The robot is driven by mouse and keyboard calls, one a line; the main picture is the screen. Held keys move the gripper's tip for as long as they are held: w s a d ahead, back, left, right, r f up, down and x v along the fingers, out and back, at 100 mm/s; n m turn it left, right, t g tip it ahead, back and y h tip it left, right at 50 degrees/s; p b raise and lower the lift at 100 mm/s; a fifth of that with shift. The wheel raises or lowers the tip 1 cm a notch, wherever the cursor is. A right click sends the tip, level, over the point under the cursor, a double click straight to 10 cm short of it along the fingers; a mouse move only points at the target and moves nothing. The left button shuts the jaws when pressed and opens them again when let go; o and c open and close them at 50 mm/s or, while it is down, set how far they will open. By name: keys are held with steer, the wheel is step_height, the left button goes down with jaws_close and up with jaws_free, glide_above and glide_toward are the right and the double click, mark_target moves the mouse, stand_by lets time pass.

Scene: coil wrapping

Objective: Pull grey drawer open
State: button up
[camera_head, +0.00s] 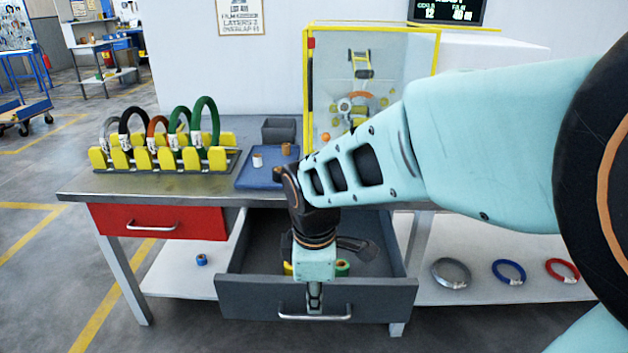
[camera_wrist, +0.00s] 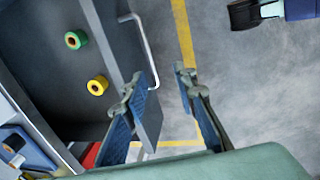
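The grey drawer (camera_head: 250,299) stands pulled out from under the bench, and its inside shows. Its pale bar handle (camera_head: 315,317) is on the front panel. In the wrist view the drawer front (camera_wrist: 103,45) runs down past my fingers, with the handle (camera_wrist: 147,45) along its outer side. My gripper (camera_head: 314,300) points down at the middle of the drawer front. In the wrist view my gripper (camera_wrist: 163,78) has its two fingers spread apart, at the handle. The left finger overlaps the panel and part of the handle; I cannot tell whether it touches.
A green roll (camera_wrist: 76,40) and a yellow roll (camera_wrist: 97,85) lie in the drawer. A shut red drawer (camera_head: 155,222) is at left. Coils stand in a yellow rack (camera_head: 160,158) on the bench. More coils (camera_head: 509,271) lie on the lower shelf at right.

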step_height(320, 180, up, 11)
steer(key=s+p, duration=0.2)
steer(key=p, duration=1.1)
steer(key=shift+f, duration=0.15)
steer(key=b, duration=0.2)
glide_toward(320, 316)
steer(key=f+b, duration=0.1)
steer(key=f, duration=0.1)
steer(key=w+f+b, duration=0.1)
steer(key=f+b, duration=0.1)
steer(key=f, duration=0.1)
steer(key=f+b, duration=0.1)
steer(key=f, duration=0.1)
steer(key=shift+w+f+b, duration=0.25)
steer(key=shift+f+b, duration=0.05)
steer(key=shift+c, duration=0.4)
jaws_close()
